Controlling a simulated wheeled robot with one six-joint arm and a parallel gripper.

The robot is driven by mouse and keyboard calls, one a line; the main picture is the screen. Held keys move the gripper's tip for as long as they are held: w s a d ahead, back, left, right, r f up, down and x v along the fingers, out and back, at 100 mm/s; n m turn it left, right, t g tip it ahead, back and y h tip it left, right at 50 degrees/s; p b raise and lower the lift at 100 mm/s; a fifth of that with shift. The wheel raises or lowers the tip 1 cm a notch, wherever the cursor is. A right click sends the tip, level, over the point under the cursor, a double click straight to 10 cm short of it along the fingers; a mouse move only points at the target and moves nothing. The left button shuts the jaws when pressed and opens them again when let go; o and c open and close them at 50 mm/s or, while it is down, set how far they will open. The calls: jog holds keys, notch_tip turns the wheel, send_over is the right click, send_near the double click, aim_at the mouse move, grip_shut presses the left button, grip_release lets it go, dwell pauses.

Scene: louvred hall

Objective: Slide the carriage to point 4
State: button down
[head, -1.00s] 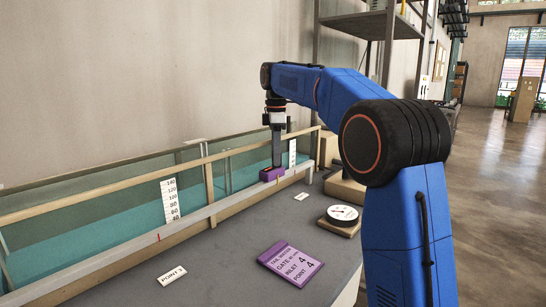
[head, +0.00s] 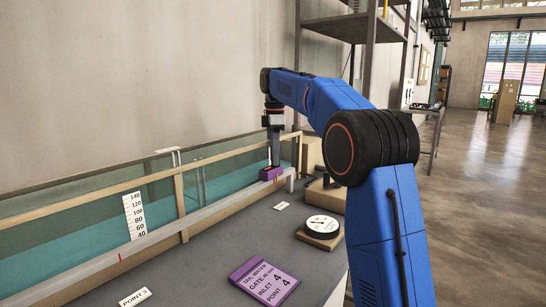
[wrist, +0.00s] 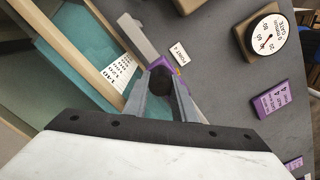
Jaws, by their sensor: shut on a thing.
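The purple carriage (head: 268,174) sits on the pale rail (head: 200,216) along the front of the water channel, near the rail's far end. My gripper (head: 275,164) points down and is shut on the carriage's dark knob, which shows between the fingers in the wrist view (wrist: 160,82). A white point label (head: 282,206) lies on the bench close to the carriage; it also shows in the wrist view (wrist: 180,52), its number too small to read surely. The POINT 3 label (head: 135,297) lies nearer, by a red rail mark.
A purple card (head: 265,281) reading POINT 4 lies on the grey bench. A round dial (head: 322,225) on a wooden block stands to the right. A white level scale (head: 134,215) stands in the channel.

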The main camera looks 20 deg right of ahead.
jog(key=c, duration=1.5)
grip_release()
jog(key=shift+o, duration=0.2)
jog(key=shift+r, duration=0.1)
notch_tip(320, 180, up, 10)
jog(key=shift+r, duration=0.85)
